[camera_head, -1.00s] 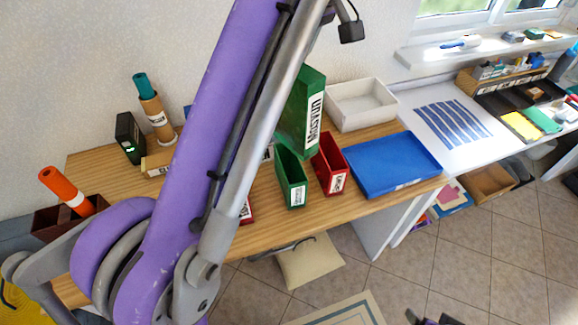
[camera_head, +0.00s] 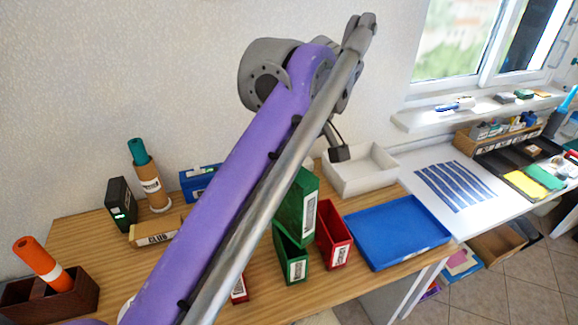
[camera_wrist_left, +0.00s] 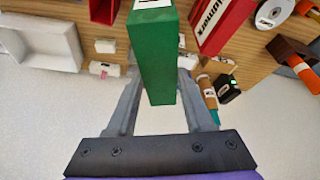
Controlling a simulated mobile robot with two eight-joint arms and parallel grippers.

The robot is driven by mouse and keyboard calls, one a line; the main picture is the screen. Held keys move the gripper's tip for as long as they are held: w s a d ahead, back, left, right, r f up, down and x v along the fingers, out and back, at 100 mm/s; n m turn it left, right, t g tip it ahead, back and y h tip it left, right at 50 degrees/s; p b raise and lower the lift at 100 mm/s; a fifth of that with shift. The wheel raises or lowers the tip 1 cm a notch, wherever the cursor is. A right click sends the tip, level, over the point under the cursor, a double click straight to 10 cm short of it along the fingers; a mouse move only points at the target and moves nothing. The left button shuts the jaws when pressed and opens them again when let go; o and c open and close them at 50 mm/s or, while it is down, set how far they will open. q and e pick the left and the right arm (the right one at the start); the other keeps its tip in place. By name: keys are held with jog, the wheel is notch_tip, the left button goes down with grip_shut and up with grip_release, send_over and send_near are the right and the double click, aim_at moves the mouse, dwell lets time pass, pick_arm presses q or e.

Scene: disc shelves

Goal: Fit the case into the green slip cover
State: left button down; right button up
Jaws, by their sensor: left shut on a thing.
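The green case (camera_head: 297,207), with a white label on its edge, stands upright over the green slip cover (camera_head: 292,262) on the wooden table. Its lower end overlaps the cover's open top; I cannot tell how far inside it is. My left gripper (camera_wrist_left: 158,62) is shut on the case, one finger on each side in the wrist view. In the head view my purple left arm hides the grip and the left side of the case. My right gripper is out of view.
A red slip cover (camera_head: 334,242) stands close to the right of the green one. A blue tray (camera_head: 397,232) is farther right, a white tray (camera_head: 358,187) behind. A cardboard tube (camera_head: 152,187), a dark case (camera_head: 121,203) and a tan box (camera_head: 155,232) are at left.

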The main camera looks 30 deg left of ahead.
pick_arm(q)
jog(key=shift+f, duration=0.2)
jog(key=shift+f, duration=0.5)
jog(key=shift+c, duration=1.4)
grip_release()
jog(key=p+v, duration=0.3)
jog(key=v, duration=1)
jog(key=shift+a, duration=0.15)
